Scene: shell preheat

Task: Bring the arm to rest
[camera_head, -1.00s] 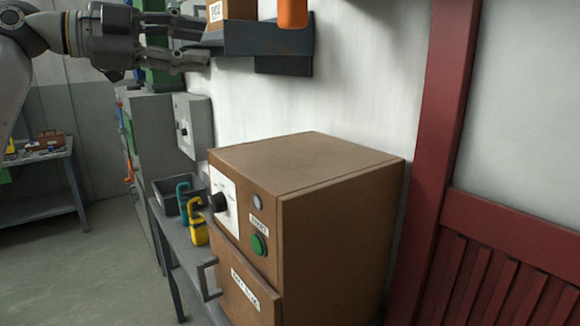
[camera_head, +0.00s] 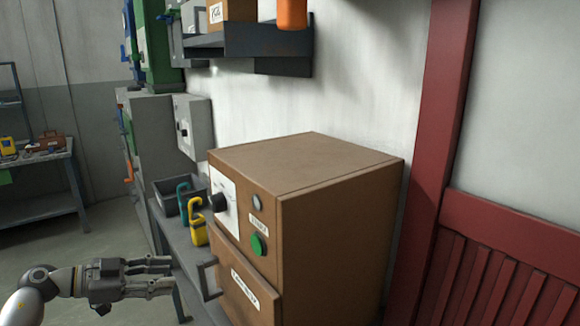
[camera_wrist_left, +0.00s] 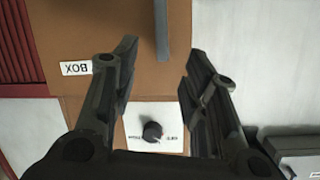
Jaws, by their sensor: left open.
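My left gripper (camera_head: 160,276) is at the lower left in the head view, its fingers pointing right toward the brown oven-like box (camera_head: 335,225). It is open and empty, a little to the left of the box's drawer handle (camera_head: 208,279). In the left wrist view the two open fingers (camera_wrist_left: 158,62) frame the box's front (camera_wrist_left: 145,78), with the black knob (camera_wrist_left: 152,131) on its white dial plate and a "BOX" label (camera_wrist_left: 76,68). My right gripper is in neither view.
A grey bench (camera_head: 175,240) carries a grey bin (camera_head: 165,195), a teal padlock (camera_head: 183,197) and a yellow padlock (camera_head: 196,228). A green button (camera_head: 258,245) is on the box. A wall shelf (camera_head: 235,43) hangs above. A red post (camera_head: 436,130) stands right. Floor at left is open.

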